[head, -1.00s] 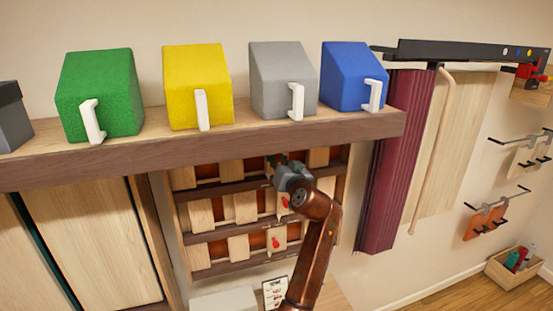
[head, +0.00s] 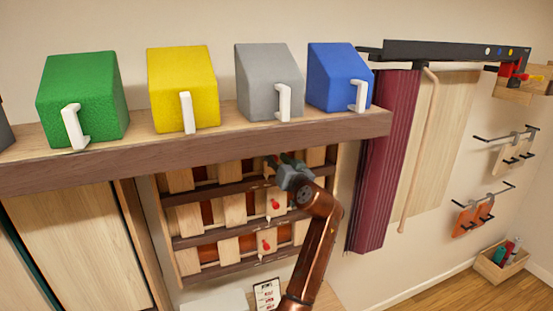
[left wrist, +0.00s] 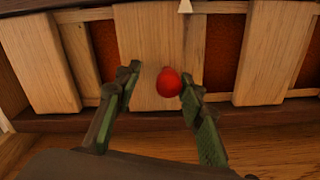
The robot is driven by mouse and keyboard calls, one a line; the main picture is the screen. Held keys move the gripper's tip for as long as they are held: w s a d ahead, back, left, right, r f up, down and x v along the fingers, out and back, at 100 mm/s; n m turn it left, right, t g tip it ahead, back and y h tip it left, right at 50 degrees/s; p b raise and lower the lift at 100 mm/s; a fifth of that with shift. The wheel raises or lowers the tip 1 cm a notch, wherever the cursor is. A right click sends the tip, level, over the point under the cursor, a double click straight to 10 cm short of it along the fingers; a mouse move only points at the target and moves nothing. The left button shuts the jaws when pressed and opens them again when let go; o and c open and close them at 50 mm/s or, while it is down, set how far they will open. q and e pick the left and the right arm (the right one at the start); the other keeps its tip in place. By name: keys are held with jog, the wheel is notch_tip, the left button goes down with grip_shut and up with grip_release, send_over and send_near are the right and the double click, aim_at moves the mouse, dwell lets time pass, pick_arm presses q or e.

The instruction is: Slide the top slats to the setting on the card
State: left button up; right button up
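The slat panel (head: 163,222) hangs on the wall under the shelf, with rows of pale wooden slats between dark rails. Red knobs show on a middle-row slat (head: 275,204) and a bottom-row slat (head: 265,246). My left gripper (head: 284,163) is at the top row, partly covering it. In the left wrist view its green-padded fingers (left wrist: 160,83) are open on either side of a red knob (left wrist: 168,83) on a pale slat (left wrist: 148,40). The knob is nearer the right finger; contact is unclear.
The shelf (head: 200,155) overhangs the panel and carries green, yellow, grey and blue bins with white handles. A maroon curtain (head: 385,160) hangs right of the panel. Wall hooks and a floor crate (head: 501,264) are further right.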

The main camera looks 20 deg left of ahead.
pick_arm(q)
jog(key=shift+s, duration=0.15)
jog(key=shift+s+d, duration=0.15)
jog(key=shift+s, duration=0.15)
jog(key=v, duration=1.1)
jog(key=shift+d, duration=0.1)
